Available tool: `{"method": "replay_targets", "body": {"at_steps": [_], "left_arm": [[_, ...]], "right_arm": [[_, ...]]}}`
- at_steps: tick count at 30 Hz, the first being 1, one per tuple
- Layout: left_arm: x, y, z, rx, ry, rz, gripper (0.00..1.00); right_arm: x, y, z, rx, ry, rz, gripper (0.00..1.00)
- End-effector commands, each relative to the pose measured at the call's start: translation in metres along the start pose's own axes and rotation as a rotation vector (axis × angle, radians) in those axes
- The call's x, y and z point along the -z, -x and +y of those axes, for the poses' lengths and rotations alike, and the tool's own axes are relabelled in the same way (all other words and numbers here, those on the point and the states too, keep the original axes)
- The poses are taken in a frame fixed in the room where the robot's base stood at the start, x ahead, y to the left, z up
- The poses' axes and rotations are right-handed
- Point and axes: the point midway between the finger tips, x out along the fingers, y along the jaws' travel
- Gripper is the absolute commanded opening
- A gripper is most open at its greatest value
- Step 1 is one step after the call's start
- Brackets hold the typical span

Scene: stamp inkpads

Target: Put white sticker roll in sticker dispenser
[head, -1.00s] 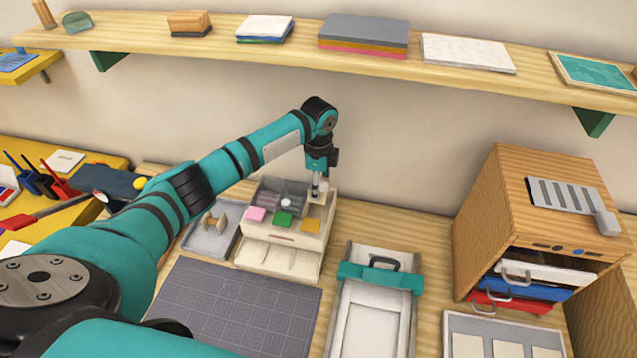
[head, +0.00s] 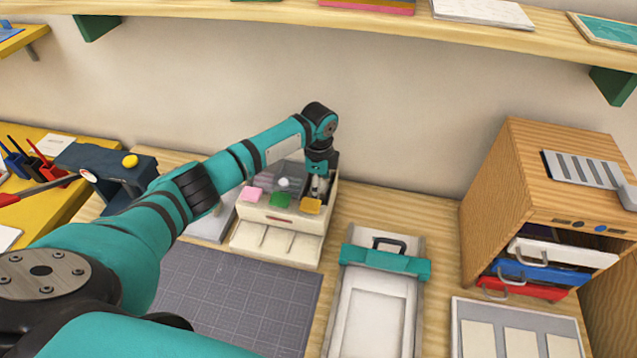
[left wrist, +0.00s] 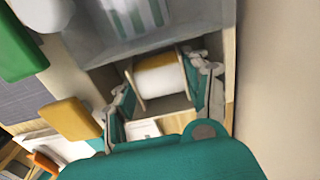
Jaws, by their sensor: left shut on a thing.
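The white sticker roll (left wrist: 160,76), on a spool with pale wooden end discs, is in a back compartment of the desk organizer (head: 277,245), as the left wrist view shows. My left gripper (left wrist: 163,93) is shut on the roll, a finger at each side. In the head view my left gripper (head: 319,187) reaches down into the organizer's back right corner, and the roll cannot be made out there. A grey tray (head: 207,229) left of the organizer is mostly hidden by my arm. I cannot tell which thing is the dispenser. My right gripper is not in view.
Pink (head: 252,194), green (head: 280,199) and orange (head: 311,206) pads lie on the organizer's front. A grey cutting mat (head: 240,300) lies before it. A press with a teal bar (head: 385,262) and a wooden cabinet (head: 500,200) stand to the right. The wall is close behind.

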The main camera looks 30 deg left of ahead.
Motion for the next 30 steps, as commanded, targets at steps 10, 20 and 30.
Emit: {"method": "replay_targets", "body": {"at_steps": [10,20,30], "left_arm": [[0.0001,-0.0009,-0.0001,0.001,0.0,0.0,0.16],[-0.0001,-0.0008,-0.0002,0.001,0.0,0.0,0.74],[-0.0002,0.0013,-0.0001,0.0,0.0,0.0,0.75]], "right_arm": [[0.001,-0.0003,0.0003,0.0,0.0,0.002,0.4],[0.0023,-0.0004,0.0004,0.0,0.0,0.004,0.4],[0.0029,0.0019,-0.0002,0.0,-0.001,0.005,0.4]]}}
